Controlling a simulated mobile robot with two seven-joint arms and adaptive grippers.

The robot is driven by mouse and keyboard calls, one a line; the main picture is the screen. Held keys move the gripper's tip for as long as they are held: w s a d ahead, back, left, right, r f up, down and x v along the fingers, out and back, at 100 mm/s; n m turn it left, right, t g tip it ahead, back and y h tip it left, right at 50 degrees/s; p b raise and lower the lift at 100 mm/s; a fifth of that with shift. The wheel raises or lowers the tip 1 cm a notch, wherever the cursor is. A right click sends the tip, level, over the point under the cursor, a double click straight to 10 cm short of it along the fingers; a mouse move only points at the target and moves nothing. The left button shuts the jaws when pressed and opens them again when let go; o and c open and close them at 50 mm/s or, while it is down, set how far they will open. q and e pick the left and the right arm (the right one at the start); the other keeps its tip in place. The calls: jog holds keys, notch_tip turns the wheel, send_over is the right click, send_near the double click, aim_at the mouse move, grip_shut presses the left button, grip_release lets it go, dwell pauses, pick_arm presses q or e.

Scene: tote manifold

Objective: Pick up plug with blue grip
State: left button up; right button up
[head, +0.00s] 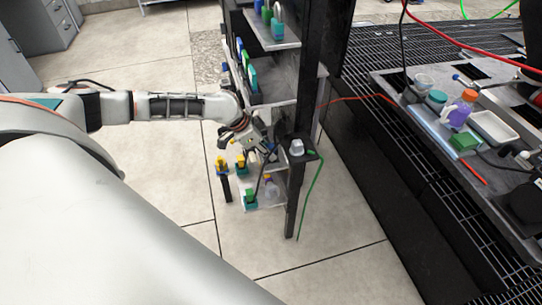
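My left gripper (265,148) reaches in from the left, at the lower part of a dark shelf rack (296,190). Its fingers are small and partly hidden against the rack, so I cannot tell if they are open or shut. A small blue part shows close to the fingers, but I cannot tell if it is a plug grip. A small blue-ended piece (456,77) lies on the bench at the right. Blue items (240,47) also stand on the rack's upper shelf. I cannot confirm which is the plug with blue grip. My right gripper is not clearly visible.
A green cable (312,190) hangs beside the rack post. Floor left of the rack is clear.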

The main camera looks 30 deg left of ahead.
pick_arm(q)
grip_shut()
pick_arm(e)
jog(key=shift+s+f, duration=0.1)
jog(key=shift+f, duration=0.1)
pick_arm(q)
jog(key=shift+r, duration=0.1)
pick_arm(e)
jog(key=shift+s+f, duration=0.1)
